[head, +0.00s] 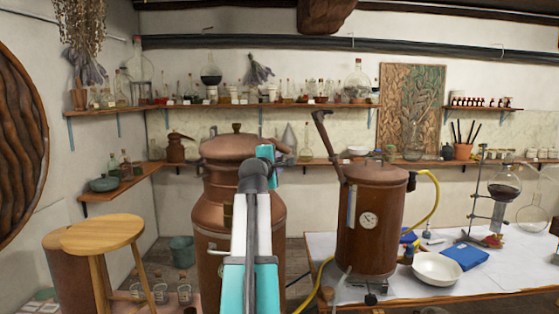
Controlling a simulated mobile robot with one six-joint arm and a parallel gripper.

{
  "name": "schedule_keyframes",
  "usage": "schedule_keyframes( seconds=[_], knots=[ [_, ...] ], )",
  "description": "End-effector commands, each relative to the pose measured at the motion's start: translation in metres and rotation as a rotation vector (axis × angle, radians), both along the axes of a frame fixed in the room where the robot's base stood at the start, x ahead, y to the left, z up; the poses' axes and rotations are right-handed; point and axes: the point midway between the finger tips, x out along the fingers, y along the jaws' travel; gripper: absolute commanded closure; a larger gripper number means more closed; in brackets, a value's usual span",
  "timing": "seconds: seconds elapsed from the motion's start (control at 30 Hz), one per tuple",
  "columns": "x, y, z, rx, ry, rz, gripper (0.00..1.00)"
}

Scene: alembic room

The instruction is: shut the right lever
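A copper boiler (375,245) with a round gauge (369,220) stands on the right, on a white-covered table. A long brown arm-like part (327,143) rises from its left side and leans up to the left. A small dark fitting (370,298) shows at its foot; I cannot tell whether it is a lever. A larger copper still (213,190) stands in the middle, partly hidden by my teal and white arm. No part is clearly recognizable as the right lever, nor is its position clear. My gripper's fingers do not show.
A yellow hose (434,205) curves beside the boiler. A wooden stool (103,233) stands at left. Shelves of glassware line the walls.

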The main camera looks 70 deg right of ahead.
Motion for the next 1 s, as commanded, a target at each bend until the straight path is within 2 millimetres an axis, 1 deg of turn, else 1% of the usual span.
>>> schedule_keyframes(
  seconds=[0.03, 0.1, 0.23, 0.37, 0.63, 0.67, 0.8, 0.83, 1.0],
  knots=[
    [0.001, -0.008, 0.002, 0.001, 0.000, -0.001, 0.69],
    [0.001, -0.015, 0.000, 0.002, 0.000, -0.001, 0.69],
    [0.002, -0.023, -0.002, 0.001, -0.001, -0.001, 0.69],
    [0.002, -0.026, -0.003, 0.000, -0.001, -0.001, 0.69],
    [0.002, -0.027, -0.004, 0.000, -0.001, -0.002, 0.69],
    [0.002, -0.027, -0.004, 0.000, -0.001, -0.002, 0.72],
    [0.001, -0.027, -0.004, 0.001, -0.001, -0.002, 0.96],
    [0.001, -0.027, -0.004, 0.001, -0.001, -0.002, 1.00],
    [0.001, -0.027, -0.004, 0.001, 0.000, -0.003, 1.00]
  ],
)
